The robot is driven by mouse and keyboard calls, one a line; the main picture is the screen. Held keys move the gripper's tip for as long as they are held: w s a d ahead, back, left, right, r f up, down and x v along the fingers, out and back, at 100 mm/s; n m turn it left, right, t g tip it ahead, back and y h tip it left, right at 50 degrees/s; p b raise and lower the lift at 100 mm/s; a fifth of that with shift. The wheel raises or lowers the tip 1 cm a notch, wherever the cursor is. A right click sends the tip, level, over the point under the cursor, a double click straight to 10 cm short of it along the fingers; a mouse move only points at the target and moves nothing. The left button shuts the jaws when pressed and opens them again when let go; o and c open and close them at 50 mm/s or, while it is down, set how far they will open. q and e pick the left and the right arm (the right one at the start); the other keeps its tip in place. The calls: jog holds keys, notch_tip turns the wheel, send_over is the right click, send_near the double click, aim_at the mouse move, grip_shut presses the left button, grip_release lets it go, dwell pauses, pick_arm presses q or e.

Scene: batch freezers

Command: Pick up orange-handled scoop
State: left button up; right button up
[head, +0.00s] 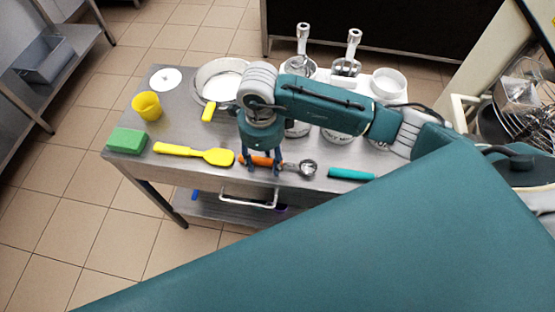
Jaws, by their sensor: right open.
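The orange-handled scoop (308,167) lies on the metal table near its front edge, with its orange handle to the left and its round metal bowl to the right. My right gripper (261,170) points down over the orange handle, with one finger at each side of it in the picture. It is open. Whether the fingers touch the handle I cannot tell. My left gripper is not in view.
On the table (180,135) are a yellow spatula (190,153), a green sponge (126,141), a yellow cup (147,106), a white-rimmed pan (215,72) and a teal-handled tool (350,174). Canisters with metal scoops stand at the back.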

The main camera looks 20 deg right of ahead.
grip_shut()
dwell(0.4)
